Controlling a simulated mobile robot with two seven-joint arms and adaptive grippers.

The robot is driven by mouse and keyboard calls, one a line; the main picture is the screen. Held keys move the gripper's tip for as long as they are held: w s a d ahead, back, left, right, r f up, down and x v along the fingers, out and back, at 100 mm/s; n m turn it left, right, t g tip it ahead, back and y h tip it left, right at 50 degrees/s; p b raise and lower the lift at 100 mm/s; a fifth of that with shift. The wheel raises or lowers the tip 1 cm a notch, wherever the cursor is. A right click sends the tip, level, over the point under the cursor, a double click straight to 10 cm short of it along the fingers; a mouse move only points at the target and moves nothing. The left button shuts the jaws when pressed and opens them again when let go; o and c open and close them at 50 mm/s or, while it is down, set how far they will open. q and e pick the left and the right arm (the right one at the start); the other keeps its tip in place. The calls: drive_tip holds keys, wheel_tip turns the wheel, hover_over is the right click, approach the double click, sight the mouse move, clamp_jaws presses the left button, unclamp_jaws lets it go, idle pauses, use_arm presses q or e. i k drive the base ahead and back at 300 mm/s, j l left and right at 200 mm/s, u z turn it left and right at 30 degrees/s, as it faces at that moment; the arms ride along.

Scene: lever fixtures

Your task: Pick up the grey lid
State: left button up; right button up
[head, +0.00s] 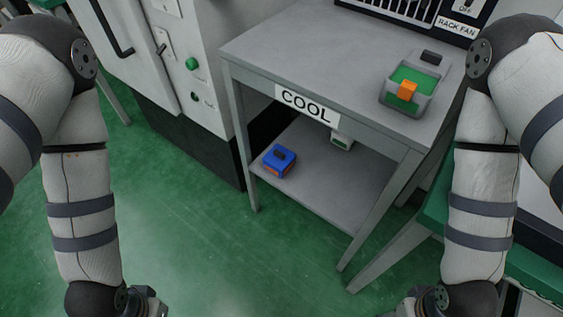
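What looks like the grey lid (444,66) lies on the table top at the right, with a dark block-shaped handle on it. It is just behind a grey open container (388,99) with a green inside. An orange block (407,90) sits in or on this container. Both my arms hang down at the left and right sides of the head view, and their wrists run out of the bottom edge. Neither gripper's fingers show, so both are below the picture and well away from the lid.
The grey table (310,60) bears a COOL label (306,106). Its lower shelf (318,190) holds a blue box (279,160) and a small pale item (341,141). A white cabinet (170,70) stands left. A RACK FAN panel (458,27) is behind. Green floor before the table is clear.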

sight(434, 61)
drive_tip(key=k+j+z, duration=0.1)
drive_tip(key=k, duration=0.3)
drive_tip(key=k+j, duration=0.25)
drive_tip(key=k, duration=0.15)
drive_tip(key=k+j+z, duration=0.15)
drive_tip(key=k, duration=0.3)
